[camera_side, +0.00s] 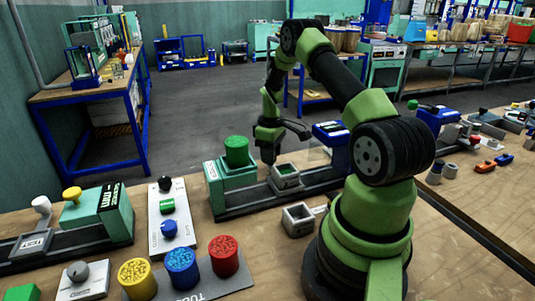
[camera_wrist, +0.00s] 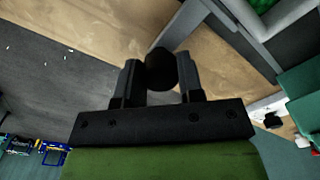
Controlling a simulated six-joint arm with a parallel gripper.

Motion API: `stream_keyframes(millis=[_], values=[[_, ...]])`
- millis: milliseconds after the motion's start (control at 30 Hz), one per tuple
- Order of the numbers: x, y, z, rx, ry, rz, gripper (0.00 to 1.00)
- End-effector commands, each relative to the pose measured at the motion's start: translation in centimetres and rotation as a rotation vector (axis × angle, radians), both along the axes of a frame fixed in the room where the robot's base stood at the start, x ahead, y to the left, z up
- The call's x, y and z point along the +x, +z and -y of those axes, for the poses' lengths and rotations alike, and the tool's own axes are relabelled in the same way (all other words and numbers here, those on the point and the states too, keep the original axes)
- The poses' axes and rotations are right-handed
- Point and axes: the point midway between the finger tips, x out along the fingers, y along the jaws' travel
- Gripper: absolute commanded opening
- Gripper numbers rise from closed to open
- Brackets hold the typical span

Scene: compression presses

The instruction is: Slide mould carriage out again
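The mould carriage (camera_side: 286,179), a small grey open-topped box, sits on the dark rail right beside the green press body (camera_side: 235,180) with the green cap. My gripper (camera_side: 268,158) points down behind the carriage's left side. In the wrist view, the two dark fingers (camera_wrist: 160,80) stand on either side of a dark round knob (camera_wrist: 161,68) and appear closed on it. The knob's link to the carriage is hidden.
A blue block (camera_side: 332,132) stands at the rail's far end. A loose grey box (camera_side: 298,219) lies in front of the rail. A button panel (camera_side: 168,215) and several coloured tubs (camera_side: 181,267) are at the left front.

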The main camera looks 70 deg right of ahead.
Motion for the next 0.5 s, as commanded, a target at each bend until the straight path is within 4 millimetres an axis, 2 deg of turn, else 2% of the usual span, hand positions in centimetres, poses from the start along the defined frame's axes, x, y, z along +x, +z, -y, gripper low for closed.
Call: stream_keyframes(millis=[33, 100, 367, 500], values=[[0.1, 0.0, 0.0, -0.001, 0.002, 0.001, 0.44], [0.1, 0.0, 0.0, -0.001, 0.002, 0.001, 0.6], [0.1, 0.0, 0.0, 0.0, 0.001, 0.001, 0.6], [0.1, 1.1, 0.0, -0.002, 0.002, 0.002, 0.6]])
